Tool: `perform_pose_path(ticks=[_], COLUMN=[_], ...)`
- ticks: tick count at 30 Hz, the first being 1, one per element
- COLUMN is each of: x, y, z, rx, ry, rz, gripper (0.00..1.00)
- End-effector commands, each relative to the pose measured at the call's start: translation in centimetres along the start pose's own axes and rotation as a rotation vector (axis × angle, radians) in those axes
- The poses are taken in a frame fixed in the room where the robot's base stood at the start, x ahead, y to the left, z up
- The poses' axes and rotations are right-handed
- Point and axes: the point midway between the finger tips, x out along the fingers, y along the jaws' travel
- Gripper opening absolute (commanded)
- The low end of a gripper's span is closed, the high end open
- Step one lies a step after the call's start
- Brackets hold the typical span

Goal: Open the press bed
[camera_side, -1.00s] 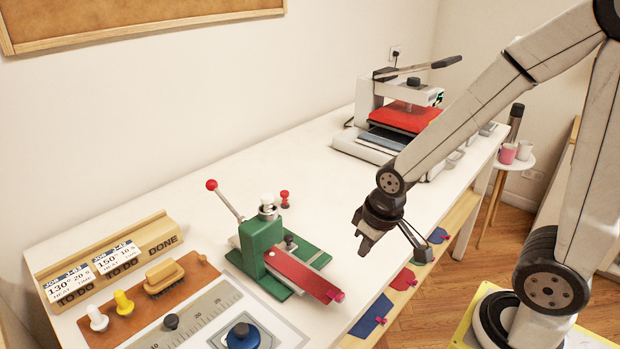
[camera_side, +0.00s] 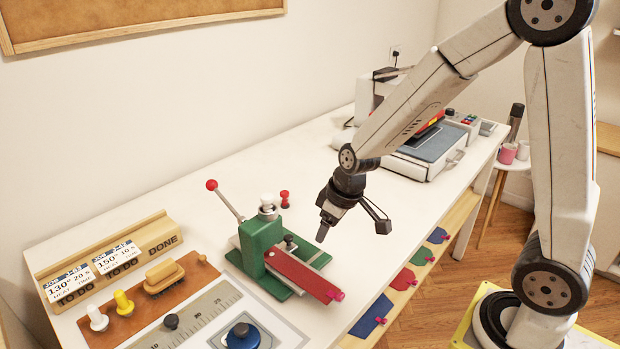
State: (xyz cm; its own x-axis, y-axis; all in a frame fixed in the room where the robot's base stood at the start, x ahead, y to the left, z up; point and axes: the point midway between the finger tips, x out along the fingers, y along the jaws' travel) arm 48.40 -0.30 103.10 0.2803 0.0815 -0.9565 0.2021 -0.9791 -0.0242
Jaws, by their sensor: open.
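The heat press stands at the back of the table, partly behind my arm. Its white body (camera_side: 366,97) shows left of the arm. Its bed (camera_side: 432,146), a grey pad in a white frame, shows right of the arm, with a handle (camera_side: 455,160) on its right side. A sliver of red platen (camera_side: 430,128) shows above the pad. The arm hides the left of the bed and most of the platen. My gripper (camera_side: 324,222) is open and empty, pointing down above the table, well in front and left of the bed.
A job rack (camera_side: 105,255), brush (camera_side: 165,275) and ruler (camera_side: 185,315) lie front left. Mugs stand on a small round stool (camera_side: 517,163).

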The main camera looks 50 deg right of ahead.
Motion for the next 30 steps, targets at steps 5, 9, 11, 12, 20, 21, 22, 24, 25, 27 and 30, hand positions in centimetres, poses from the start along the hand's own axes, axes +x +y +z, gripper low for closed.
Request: perform_pose_path(ticks=[5, 9, 11, 12, 20, 21, 22, 24, 25, 27, 30], x=[1.9, 2.9, 3.2, 3.3, 3.6, 3.6, 3.6, 3.8, 3.8, 4.1, 4.7], y=[1.5, 2.4, 2.6, 2.8, 2.9, 2.9, 2.9, 2.9, 2.9, 2.9, 2.9], z=[-3.9, -5.9, -6.5, -6.8, -7.3, -7.3, -7.3, -7.3, -7.3, -7.3, -7.4], rx=[-0.088, -0.146, -0.162, -0.170, -0.188, -0.188, -0.187, -0.187, -0.187, -0.187, -0.187], ry=[0.043, 0.073, 0.082, 0.087, 0.096, 0.095, 0.095, 0.095, 0.095, 0.095, 0.094], rz=[-0.026, -0.036, -0.039, -0.040, -0.041, -0.042, -0.042, -0.042, -0.042, -0.042, -0.042], gripper=[0.71, 0.71, 0.71, 0.71, 0.71, 0.71, 0.71, 0.71, 0.71, 0.71, 0.71])
